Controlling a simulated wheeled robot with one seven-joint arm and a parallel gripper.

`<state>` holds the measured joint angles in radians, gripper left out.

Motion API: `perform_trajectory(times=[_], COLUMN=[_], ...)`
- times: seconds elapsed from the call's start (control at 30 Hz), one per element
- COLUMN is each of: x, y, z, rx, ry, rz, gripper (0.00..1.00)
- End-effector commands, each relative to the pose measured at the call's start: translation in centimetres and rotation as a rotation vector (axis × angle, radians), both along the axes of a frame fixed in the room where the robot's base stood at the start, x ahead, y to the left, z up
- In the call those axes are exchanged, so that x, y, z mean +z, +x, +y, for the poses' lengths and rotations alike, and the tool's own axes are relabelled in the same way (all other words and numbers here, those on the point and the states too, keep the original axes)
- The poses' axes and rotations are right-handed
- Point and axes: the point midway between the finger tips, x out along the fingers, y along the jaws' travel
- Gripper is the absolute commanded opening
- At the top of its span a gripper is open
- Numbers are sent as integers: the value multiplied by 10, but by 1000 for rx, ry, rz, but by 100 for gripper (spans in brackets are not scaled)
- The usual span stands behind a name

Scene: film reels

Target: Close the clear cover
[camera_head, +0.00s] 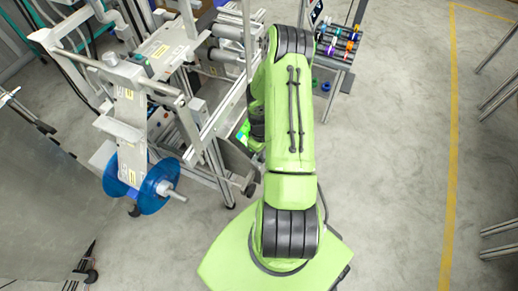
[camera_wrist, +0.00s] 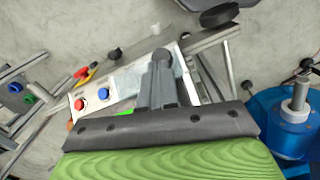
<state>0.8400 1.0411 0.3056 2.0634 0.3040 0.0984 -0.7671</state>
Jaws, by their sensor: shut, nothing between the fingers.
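I cannot make out the clear cover for certain in either view. In the wrist view, a pale, partly see-through strip (camera_wrist: 183,72) lies just behind my fingers, but I cannot tell whether it is the cover. My gripper (camera_wrist: 163,62) is shut and empty, its dark fingers together in front of the machine frame. In the head view my green arm hides much of the gripper, which is beside the right side of the machine (camera_head: 205,135). I cannot tell whether the fingers touch anything.
A blue film reel (camera_head: 158,183) sits on a spindle at the machine's front; it also shows in the wrist view (camera_wrist: 275,125). A panel with red and blue buttons (camera_wrist: 92,98) lies left of my fingers. A rack of coloured reels (camera_head: 338,42) stands behind.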

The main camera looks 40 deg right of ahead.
Motion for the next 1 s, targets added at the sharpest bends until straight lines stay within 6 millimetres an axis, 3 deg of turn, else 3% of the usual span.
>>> perform_trajectory(times=[0.1, 0.43, 0.53, 0.7, 0.9, 1.0], x=[-9, -8, 0, 38, 93, 112], y=[-5, -5, 1, 18, 19, 19], z=[-2, 0, 2, 6, 5, 5], rx=[1, 3, 5, 1, 0, 0], ry=[0, 6, 4, -4, -5, -4], rz=[-4, -8, -10, -11, -9, -9], gripper=[0, 0, 0, 0, 0, 0])
